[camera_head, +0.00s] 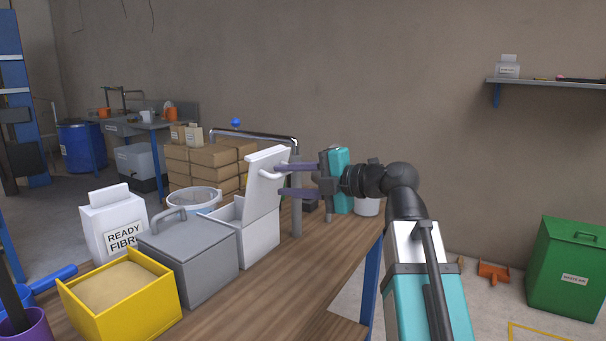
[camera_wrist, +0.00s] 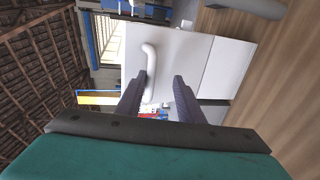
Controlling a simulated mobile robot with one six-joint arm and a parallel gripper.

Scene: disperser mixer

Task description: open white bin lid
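The white bin (camera_head: 259,236) stands on the wooden bench, and part of its open top shows. Its white lid (camera_head: 267,180) stands raised, nearly upright and slightly tilted, at the bin's right side. The lid also fills the upper middle of the wrist view (camera_wrist: 185,55), with its white bar handle (camera_wrist: 150,60) facing me. My gripper (camera_head: 279,181) is right of the lid, its two dark fingers apart and pointing at it. In the wrist view the handle's lower end lies between the fingers (camera_wrist: 160,76), nearer the left one. I cannot tell whether it touches.
A grey lidded box (camera_head: 190,260) and a yellow sand-filled bin (camera_head: 122,302) stand left of the white bin. Behind are a clear-rimmed tub (camera_head: 194,199), stacked cartons (camera_head: 207,160) and a metal pipe (camera_head: 297,200) close to my fingers. Bench surface is clear at front right.

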